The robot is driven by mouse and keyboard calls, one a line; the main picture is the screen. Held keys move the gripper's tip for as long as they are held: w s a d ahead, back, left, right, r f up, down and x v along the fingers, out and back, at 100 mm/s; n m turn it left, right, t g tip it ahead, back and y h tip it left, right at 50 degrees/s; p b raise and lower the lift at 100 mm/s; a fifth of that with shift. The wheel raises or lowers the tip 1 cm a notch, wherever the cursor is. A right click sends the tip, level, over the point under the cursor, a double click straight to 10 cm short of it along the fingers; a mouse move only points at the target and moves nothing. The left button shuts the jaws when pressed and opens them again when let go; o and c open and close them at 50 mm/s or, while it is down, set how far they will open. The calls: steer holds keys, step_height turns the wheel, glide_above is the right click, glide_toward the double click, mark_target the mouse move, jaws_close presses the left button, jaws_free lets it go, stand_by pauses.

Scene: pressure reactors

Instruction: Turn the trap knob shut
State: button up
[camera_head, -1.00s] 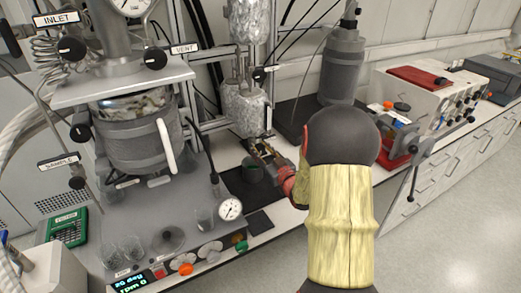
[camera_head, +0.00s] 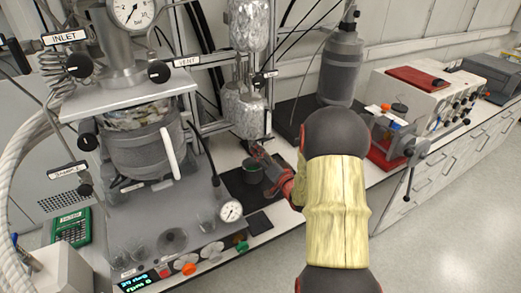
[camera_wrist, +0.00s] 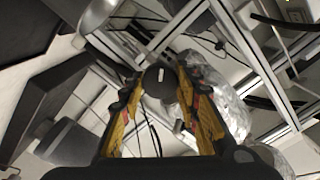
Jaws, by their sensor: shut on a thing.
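In the wrist view a round dark knob (camera_wrist: 160,81) with a short white mark on its face sits between the fingertips of my gripper (camera_wrist: 160,92). The yellow-and-black fingers stand on either side of it, closed on it. In the head view my gripper (camera_head: 262,156) is at the lower end of the foil-wrapped trap (camera_head: 246,112). There the fingers and my arm hide most of the knob. No label for this knob is readable.
The reactor (camera_head: 144,150) with its INLET, VENT and SAMPLE knobs stands to the left. A dark cup (camera_head: 252,174) is just below my gripper. A grey bottle (camera_head: 340,70) stands behind my arm. A red and white instrument (camera_head: 415,97) is to the right.

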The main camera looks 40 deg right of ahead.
steer(key=m+p, duration=0.2)
steer(key=m, duration=0.3)
steer(key=shift+p, duration=0.35)
steer(key=shift+f+m+p, duration=0.1)
steer(key=shift+m+p, duration=0.4)
steer(key=shift+m, duration=0.8)
steer(key=o, duration=1.2)
steer(key=shift+c, duration=0.2)
steer(key=shift+s, duration=0.1)
steer(key=v, duration=0.8)
steer(key=shift+d, duration=0.1)
